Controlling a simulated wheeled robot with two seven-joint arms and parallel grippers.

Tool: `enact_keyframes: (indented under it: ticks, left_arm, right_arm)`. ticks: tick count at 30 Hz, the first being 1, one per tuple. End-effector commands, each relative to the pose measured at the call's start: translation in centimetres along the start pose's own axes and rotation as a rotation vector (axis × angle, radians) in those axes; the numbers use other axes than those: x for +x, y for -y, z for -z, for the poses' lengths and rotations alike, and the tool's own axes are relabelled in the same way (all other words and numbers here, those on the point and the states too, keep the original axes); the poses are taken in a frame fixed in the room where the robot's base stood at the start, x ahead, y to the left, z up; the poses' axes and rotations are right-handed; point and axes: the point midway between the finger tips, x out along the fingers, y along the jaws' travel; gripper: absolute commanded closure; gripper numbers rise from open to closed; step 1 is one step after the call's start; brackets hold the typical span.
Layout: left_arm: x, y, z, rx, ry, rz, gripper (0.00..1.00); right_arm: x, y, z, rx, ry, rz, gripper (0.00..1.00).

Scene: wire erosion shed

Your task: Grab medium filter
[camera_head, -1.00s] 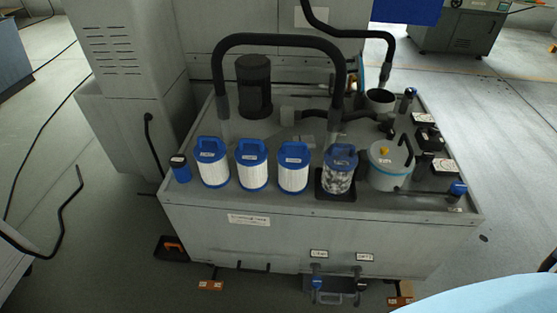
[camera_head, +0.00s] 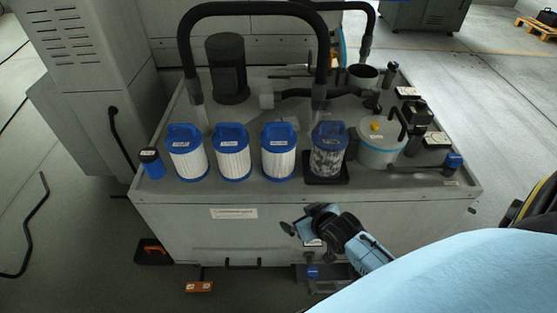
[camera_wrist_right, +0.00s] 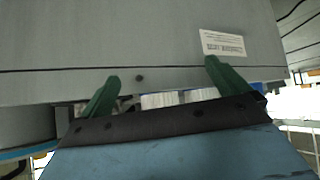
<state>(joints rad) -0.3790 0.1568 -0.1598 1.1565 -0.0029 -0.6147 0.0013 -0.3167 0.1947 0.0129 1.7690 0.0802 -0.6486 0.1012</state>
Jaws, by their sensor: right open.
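Three white pleated filters with blue handled tops stand in a row along the front of the grey tank top: left (camera_head: 186,155), middle (camera_head: 232,155) and right (camera_head: 279,155). A fourth, dark-stained filter (camera_head: 328,152) stands to their right on a black pad. Their labels are too small to read, so I cannot tell which is the medium one. My right gripper (camera_head: 298,222) is open and empty, in front of the tank and below the filters. In the right wrist view its green fingers (camera_wrist_right: 160,72) are spread, with white pleated surfaces partly hidden behind the gripper body.
The tank (camera_head: 180,222) has a raised front rim. A small blue-capped bottle (camera_head: 151,165) stands at its left end. A black hose (camera_head: 255,10) arches behind the filters. A lidded grey pot (camera_head: 379,150) stands right of the stained filter.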

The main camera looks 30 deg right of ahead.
Motion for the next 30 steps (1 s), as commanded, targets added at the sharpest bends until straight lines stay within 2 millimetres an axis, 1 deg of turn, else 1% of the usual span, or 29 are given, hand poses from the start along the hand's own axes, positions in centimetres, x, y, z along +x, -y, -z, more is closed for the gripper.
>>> enact_keyframes:
  ticks: [1, 4, 6, 9, 11, 13, 17, 24, 30]
  left_arm:
    - [0.5, 0.3, 0.1, 0.001, 0.0, 0.005, 0.64]
    - [1.2, 0.9, -0.2, 0.003, 0.004, 0.014, 0.64]
    - [1.9, 1.4, -0.8, 0.005, 0.008, 0.021, 0.64]
    - [2.7, 1.9, -1.5, 0.008, 0.013, 0.028, 0.64]
    - [2.9, 2.1, -1.5, 0.008, 0.011, 0.031, 0.64]
    - [2.8, 2.2, -1.1, 0.006, 0.008, 0.033, 0.64]
    - [2.1, 2.3, 0.4, 0.0, -0.004, 0.035, 0.64]
    - [0.3, 2.6, 3.1, -0.011, -0.023, 0.041, 0.64]
    - [-0.8, 2.7, 4.3, -0.016, -0.031, 0.043, 0.64]
  right_arm:
    - [-0.6, -0.4, 2.4, 0.007, -0.056, -0.004, 0.0]
    - [-2.3, -1.4, 7.0, 0.024, -0.167, -0.012, 0.0]
    - [-3.5, -2.1, 10.0, 0.038, -0.248, -0.016, 0.0]
    - [-4.9, -2.9, 13.0, 0.051, -0.336, -0.019, 0.0]
    - [-5.1, -3.2, 13.9, 0.055, -0.361, -0.021, 0.0]
    - [-4.7, -3.3, 14.6, 0.058, -0.374, -0.021, 0.0]
    - [-2.8, -3.4, 15.3, 0.057, -0.374, -0.021, 0.0]
    - [0.5, -3.4, 16.5, 0.057, -0.373, -0.02, 0.0]
    - [1.9, -3.5, 17.0, 0.058, -0.371, -0.02, 0.0]
